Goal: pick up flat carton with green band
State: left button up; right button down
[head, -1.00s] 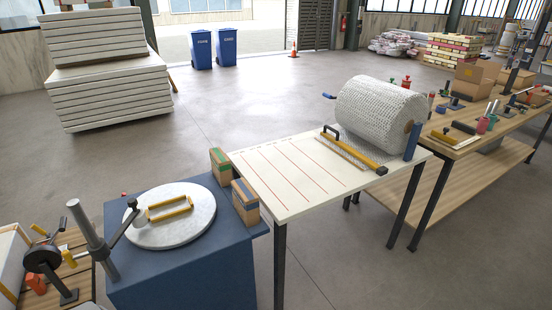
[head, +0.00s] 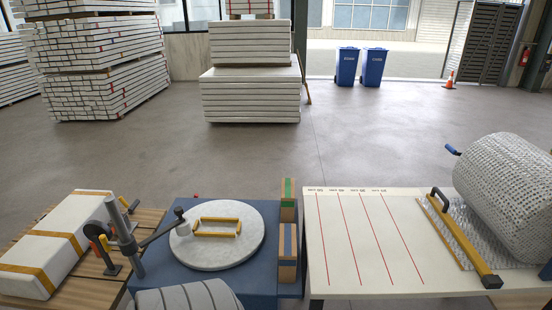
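The flat carton with a green band (head: 288,198) is a narrow brown box standing upright at the right edge of the blue table (head: 190,203). A similar carton with a blue band (head: 288,255) stands just in front of it, nearer to me. Both are close to the left edge of the white cutting table. Neither of my grippers shows in the head view.
A round white turntable (head: 245,255) with a yellow handle lies left of the cartons, beside a grey post with a crank arm. The white table (head: 350,265) holds a bubble-wrap roll (head: 508,190). A grey banded shape at the bottom edge is unclear.

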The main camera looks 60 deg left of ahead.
aim_at(288, 193)
jog(key=u, duration=0.7)
jog(key=i, duration=0.65)
jog(key=u, duration=0.75)
